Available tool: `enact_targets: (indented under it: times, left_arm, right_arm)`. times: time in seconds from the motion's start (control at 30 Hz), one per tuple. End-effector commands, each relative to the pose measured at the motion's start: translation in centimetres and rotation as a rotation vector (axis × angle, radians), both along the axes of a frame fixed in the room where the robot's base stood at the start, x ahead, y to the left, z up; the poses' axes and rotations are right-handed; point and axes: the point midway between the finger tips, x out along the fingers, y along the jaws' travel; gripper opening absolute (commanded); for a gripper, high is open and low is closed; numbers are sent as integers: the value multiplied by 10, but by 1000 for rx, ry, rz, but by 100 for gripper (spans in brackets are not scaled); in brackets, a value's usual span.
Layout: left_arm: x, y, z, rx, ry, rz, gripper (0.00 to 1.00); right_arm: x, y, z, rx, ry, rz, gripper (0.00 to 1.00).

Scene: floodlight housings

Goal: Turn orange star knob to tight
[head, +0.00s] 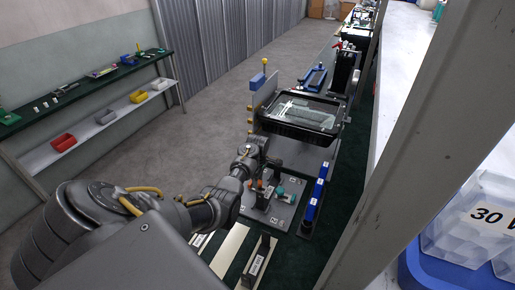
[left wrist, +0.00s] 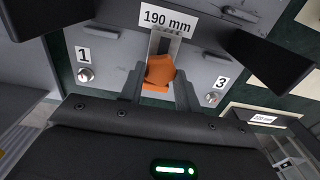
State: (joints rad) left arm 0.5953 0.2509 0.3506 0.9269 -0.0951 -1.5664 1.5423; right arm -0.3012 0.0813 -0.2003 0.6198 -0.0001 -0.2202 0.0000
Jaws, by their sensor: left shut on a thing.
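The orange star knob (left wrist: 159,70) is in the middle of the left wrist view, below a "190 mm" label. My left gripper (left wrist: 159,88) has one finger on each side of the knob and is shut on it. Numbered plates "1" (left wrist: 83,56) and "3" (left wrist: 221,83) lie on the grey fixture to either side, each with a round metal button close by. In the head view my left gripper (head: 257,184) is low over the grey fixture plate (head: 284,211). The knob's pointer or markings cannot be made out. My right gripper is not in view.
A black tray (head: 272,126) with clear-bagged parts stands behind the fixture. Blue blocks (head: 316,192) line its right side. A grey post (head: 420,130) and a clear bin (head: 465,228) are at the right. A shelf with coloured bins (head: 63,142) is at the left.

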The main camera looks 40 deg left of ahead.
Motion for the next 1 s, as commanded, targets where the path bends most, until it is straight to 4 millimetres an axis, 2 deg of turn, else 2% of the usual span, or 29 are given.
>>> enact_targets:
  times: [0.37,1.0]
  left_arm:
    - [0,0,2,-1,2,-145,10]
    - [1,-1,1,-2,3,-738,10]
  right_arm:
    - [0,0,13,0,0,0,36]
    - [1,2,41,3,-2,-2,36]
